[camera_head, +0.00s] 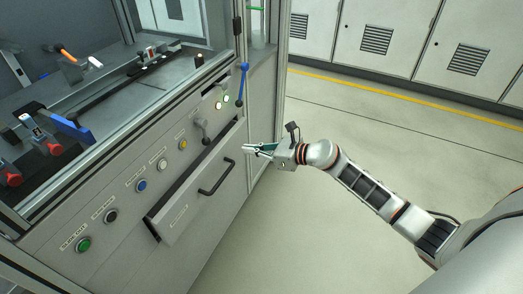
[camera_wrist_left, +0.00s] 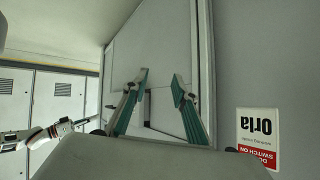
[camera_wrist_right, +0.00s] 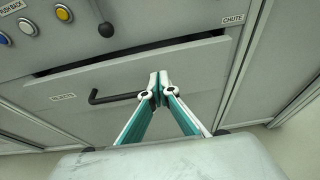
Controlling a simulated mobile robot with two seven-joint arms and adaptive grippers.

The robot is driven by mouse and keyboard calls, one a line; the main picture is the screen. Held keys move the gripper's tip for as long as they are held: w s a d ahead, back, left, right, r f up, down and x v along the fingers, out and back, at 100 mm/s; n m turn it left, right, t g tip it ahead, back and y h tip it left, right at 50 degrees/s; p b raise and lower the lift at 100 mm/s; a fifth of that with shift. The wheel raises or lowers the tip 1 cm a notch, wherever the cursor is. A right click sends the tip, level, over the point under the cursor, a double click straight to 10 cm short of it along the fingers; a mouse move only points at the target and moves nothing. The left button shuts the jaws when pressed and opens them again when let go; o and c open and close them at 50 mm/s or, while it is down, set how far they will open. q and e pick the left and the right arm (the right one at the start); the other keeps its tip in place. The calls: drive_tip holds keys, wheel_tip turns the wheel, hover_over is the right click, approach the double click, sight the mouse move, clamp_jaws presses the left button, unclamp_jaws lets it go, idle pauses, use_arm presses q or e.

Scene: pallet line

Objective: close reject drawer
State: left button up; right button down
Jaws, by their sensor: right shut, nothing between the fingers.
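The reject drawer (camera_head: 200,190) is a grey front with a black bar handle (camera_head: 216,177), low in the machine's front panel in the head view. It stands out from the panel, with a dark gap along its top edge. In the right wrist view the drawer front (camera_wrist_right: 190,68) and its handle (camera_wrist_right: 117,97) lie just ahead. My right gripper (camera_head: 247,148) is shut and empty, near the drawer's right end; it also shows in the right wrist view (camera_wrist_right: 158,82). I cannot tell whether it touches the drawer. My left gripper (camera_wrist_left: 162,78) is open and empty, facing a grey panel.
A blue-handled lever (camera_head: 242,82) stands at the machine's right corner. The floor (camera_head: 330,220) to the right is clear.

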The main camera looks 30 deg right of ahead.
sight(223, 140)
drive_tip(key=x, duration=0.5)
drive_tip(key=shift+a+r, duration=0.1)
drive_tip(key=shift+r, duration=0.3)
use_arm(q)
drive_tip(key=shift+w+d+r, duration=0.15)
drive_tip(key=shift+w+r, duration=0.15)
drive_tip(key=shift+w, duration=0.15)
use_arm(e)
drive_tip(key=shift+w+a, duration=0.2)
drive_tip(key=shift+w, duration=0.15)
use_arm(q)
drive_tip(key=shift+s+f, duration=0.1)
drive_tip(key=shift+s, duration=0.05)
use_arm(e)
drive_tip(key=shift+w+a+b, duration=0.25)
drive_tip(key=shift+b, duration=0.1)
drive_tip(key=w+a, duration=0.2)
drive_tip(key=shift+w, duration=0.4)
drive_tip(key=shift+w+a, duration=0.2)
drive_tip(key=shift+r, duration=0.15)
use_arm(q)
drive_tip(key=shift+d, duration=0.15)
